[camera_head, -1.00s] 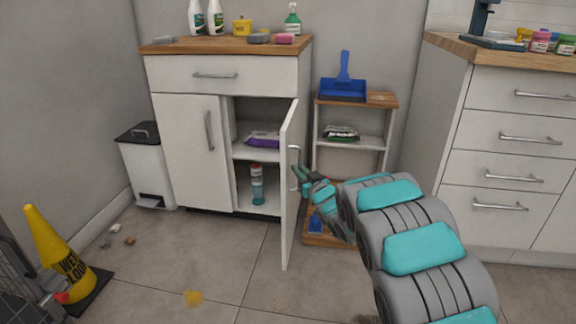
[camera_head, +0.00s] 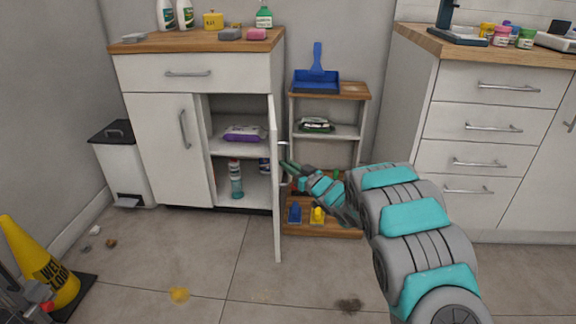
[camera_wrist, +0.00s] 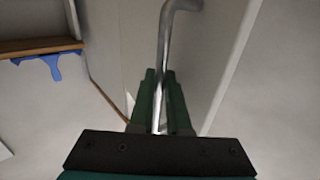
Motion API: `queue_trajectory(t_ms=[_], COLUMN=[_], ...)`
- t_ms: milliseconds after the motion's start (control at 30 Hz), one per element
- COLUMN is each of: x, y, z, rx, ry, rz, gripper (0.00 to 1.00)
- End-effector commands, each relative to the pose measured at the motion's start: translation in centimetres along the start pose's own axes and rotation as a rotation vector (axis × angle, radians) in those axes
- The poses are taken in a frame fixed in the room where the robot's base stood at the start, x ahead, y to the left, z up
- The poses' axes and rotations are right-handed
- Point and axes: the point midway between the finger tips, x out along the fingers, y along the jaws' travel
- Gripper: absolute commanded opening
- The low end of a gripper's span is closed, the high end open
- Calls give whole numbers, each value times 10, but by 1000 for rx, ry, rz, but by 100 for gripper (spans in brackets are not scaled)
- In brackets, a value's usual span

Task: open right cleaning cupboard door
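The cleaning cupboard (camera_head: 143,72) is white with a wooden top and stands left of centre in the head view. Its right door (camera_head: 275,185) stands swung well out, nearly edge-on to me, with the shelves inside visible. The left door (camera_head: 168,150) is closed. The right door's metal handle (camera_wrist: 167,45) runs between the green fingers of my gripper (camera_wrist: 161,108) in the wrist view, and the fingers are closed around it. In the head view my gripper (camera_head: 287,167) is on the right, outer side of the door.
A purple pack (camera_head: 244,133) and a spray can (camera_head: 236,180) are inside. A low shelf unit (camera_head: 330,91) with a blue dustpan (camera_head: 316,78) stands just right of the door. A yellow wet-floor cone (camera_head: 40,265) stands at left. The floor before the cupboard is mostly clear.

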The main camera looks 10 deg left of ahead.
Motion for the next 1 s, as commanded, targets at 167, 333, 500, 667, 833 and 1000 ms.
queue_trajectory(t_ms=[167,333,500,667,833,1000], x=[1,0,-4,-18,-43,-68], y=[1,0,0,1,1,2], z=[-3,-2,-1,0,0,-2], rx=[-1,-1,0,1,0,-1], ry=[6,4,2,1,-1,3], rz=[1,1,1,1,3,3], gripper=[27,27,27,27,27,27])
